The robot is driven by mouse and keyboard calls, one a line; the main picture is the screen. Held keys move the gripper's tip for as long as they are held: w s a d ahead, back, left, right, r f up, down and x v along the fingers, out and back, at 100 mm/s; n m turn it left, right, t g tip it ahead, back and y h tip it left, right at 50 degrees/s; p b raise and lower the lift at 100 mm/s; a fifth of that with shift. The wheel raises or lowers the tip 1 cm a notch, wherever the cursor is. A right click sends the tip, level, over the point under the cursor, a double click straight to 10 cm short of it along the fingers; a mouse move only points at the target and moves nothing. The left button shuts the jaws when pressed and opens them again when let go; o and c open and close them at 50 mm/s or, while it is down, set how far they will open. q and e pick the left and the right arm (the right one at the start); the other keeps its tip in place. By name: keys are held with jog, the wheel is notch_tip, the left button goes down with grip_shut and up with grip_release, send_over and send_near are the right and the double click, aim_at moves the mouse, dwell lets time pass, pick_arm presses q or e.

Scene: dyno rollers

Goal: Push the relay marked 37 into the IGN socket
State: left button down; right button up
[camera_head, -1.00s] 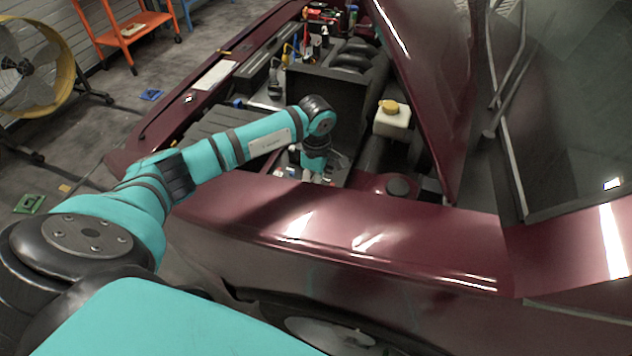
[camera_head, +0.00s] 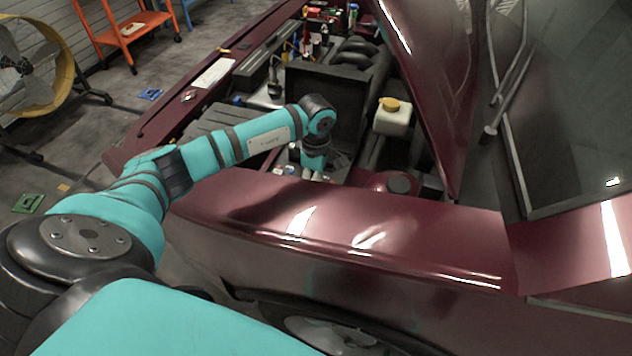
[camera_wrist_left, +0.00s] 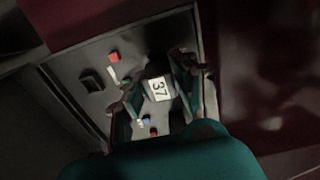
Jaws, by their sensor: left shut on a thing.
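The relay marked 37 (camera_wrist_left: 158,88) is a pale block with dark digits, seen from above in the left wrist view. My left gripper (camera_wrist_left: 158,90) is shut on it, with one finger on each side. The gripper is over a grey fuse and relay panel (camera_wrist_left: 85,62) in the engine bay. A dark socket (camera_wrist_left: 92,80) shows on the panel left of the relay. No IGN label is readable, and I cannot tell whether the relay touches a socket. In the head view my left wrist hides the relay. My right gripper is not in view.
A red block (camera_wrist_left: 113,56) and small coloured fuses sit on the panel near the fingers. In the head view, the maroon fender (camera_head: 340,225) lies in front of the bay, and a reservoir with a yellow cap (camera_head: 391,118) stands right of the wrist. The raised hood (camera_head: 425,70) is beyond.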

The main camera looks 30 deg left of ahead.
pick_arm(q)
jog(key=shift+f+b, duration=0.6)
jog(key=shift+b, duration=0.05)
dwell(0.6)
jog(key=c, duration=1)
grip_release()
jog(key=shift+o, duration=0.2)
notch_tip(320, 180, up, 12)
jog(key=shift+r, duration=0.1)
